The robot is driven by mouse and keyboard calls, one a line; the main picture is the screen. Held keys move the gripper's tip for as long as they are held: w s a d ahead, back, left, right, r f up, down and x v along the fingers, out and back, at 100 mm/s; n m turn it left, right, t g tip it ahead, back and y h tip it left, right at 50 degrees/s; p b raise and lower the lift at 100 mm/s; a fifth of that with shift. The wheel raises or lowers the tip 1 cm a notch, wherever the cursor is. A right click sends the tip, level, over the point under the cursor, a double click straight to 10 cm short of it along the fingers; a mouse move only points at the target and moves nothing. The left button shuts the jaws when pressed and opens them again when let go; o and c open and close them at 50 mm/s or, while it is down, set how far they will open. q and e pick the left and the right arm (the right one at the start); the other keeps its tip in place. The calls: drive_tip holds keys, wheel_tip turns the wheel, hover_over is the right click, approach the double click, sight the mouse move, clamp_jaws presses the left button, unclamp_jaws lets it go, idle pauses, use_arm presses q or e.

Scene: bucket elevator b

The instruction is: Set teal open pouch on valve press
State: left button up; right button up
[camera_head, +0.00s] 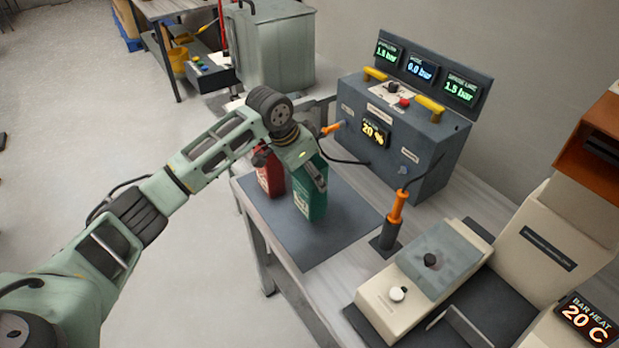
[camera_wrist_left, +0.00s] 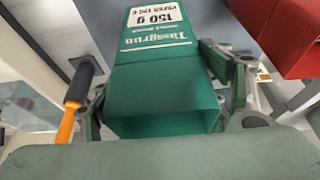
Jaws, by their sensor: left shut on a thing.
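The teal open pouch (camera_head: 312,198) stands upright on a dark grey mat (camera_head: 335,222) on the bench in the head view. My left gripper (camera_head: 316,172) is at its top, shut on it. In the left wrist view the pouch (camera_wrist_left: 160,75) sits between both fingers, its open mouth towards the camera and its label reading "Tassgrun 150 g". A red pouch (camera_head: 268,172) stands just left of it, partly hidden by my left arm. My right gripper is not in view. I cannot tell for sure which machine is the valve press.
A dark grey console (camera_head: 405,145) with lit pressure displays stands behind the mat. An orange-handled tool (camera_head: 395,220) stands upright right of the mat. A cream machine (camera_head: 425,275) with a grey plate and a "BAR HEAT" display (camera_head: 588,320) is at the right.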

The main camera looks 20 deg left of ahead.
use_arm(q)
drive_tip(key=shift+f, duration=1.4)
drive_tip(key=shift+f, duration=0.15)
drive_tip(key=o, duration=0.9)
